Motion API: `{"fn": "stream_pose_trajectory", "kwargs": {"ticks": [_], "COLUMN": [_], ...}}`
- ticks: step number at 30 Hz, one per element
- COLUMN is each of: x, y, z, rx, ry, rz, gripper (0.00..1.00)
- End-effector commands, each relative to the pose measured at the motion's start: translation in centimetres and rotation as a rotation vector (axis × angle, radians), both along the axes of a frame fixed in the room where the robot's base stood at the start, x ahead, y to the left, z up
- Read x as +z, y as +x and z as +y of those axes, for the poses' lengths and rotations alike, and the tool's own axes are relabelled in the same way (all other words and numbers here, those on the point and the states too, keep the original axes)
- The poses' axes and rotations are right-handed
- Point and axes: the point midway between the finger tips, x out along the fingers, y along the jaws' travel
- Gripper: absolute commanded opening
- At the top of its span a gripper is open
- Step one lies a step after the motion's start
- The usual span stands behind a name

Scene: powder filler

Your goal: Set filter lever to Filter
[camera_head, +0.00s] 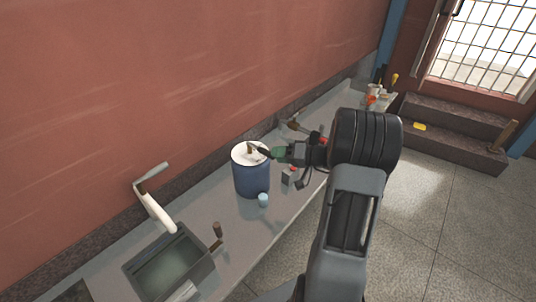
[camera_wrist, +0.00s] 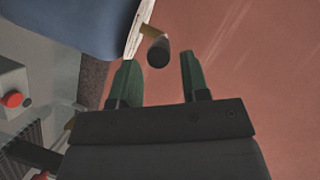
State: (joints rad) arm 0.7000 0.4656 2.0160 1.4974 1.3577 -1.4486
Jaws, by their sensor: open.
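A blue cylindrical container (camera_head: 252,180) with a white top stands on the counter in the head view. A small lever with a brownish handle (camera_head: 249,148) rises from its top. In the wrist view, the lever shows as a brass-coloured stem with a dark rounded end (camera_wrist: 158,51), beside the container's pale rim. My gripper (camera_head: 265,152) reaches in from the right, close to the lever. In the wrist view my gripper (camera_wrist: 158,62) is open, its green fingers on either side of the lever's end, with nothing clamped. I see no readable Filter marking.
A small grey box with a red button (camera_wrist: 12,99) is left in the wrist view. A light blue cup (camera_head: 263,200), a sink-like basin (camera_head: 205,262) and a white crank-handled piece (camera_head: 156,212) are on the counter (camera_head: 235,245). The red wall (camera_head: 190,70) stands behind.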

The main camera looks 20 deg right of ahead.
Motion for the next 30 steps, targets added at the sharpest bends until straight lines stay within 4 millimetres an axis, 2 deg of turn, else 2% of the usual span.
{"fn": "stream_pose_trajectory", "kwargs": {"ticks": [3,9,22,30], "x": [-0.4,-0.8,-0.9,-0.9], "y": [1.2,2.5,2.9,2.9], "z": [1.3,2.6,3.0,3.0], "rx": [0.003,0.002,0.0,0.0], "ry": [0.0,0.0,0.0,0.0], "rz": [0.001,0.002,0.002,0.002], "gripper": [0.42,0.42,0.42,0.17]}}
